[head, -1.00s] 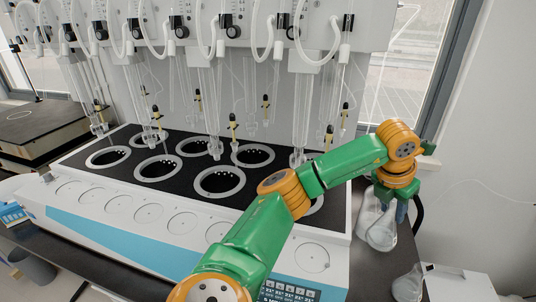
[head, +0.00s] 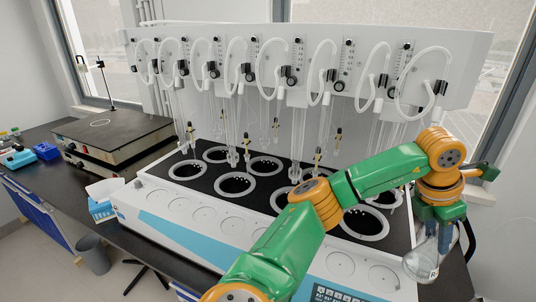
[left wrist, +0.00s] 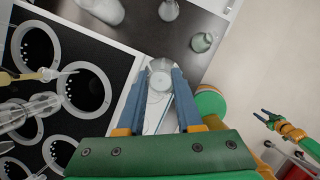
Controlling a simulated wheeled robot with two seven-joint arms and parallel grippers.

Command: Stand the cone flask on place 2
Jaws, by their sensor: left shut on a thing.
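The cone flask (head: 421,262) is clear glass and hangs below my left gripper (head: 436,228) at the right end of the distiller. In the left wrist view the blue fingers of my left gripper (left wrist: 160,95) are shut on the clear flask (left wrist: 160,68), seen from above. The distiller's black deck has several ringed round places, among them a front right one (head: 365,224) and a left one (head: 236,185). I can read no number on them. My right gripper (left wrist: 264,116) shows small at the right of the left wrist view, fingers apart and empty.
Glass tubes and hoses hang over the deck from the white back panel (head: 165,62). Other glassware, including a small flask (left wrist: 201,42), stands on the dark bench (left wrist: 140,30). A flat black-topped device (head: 110,132) stands at the left.

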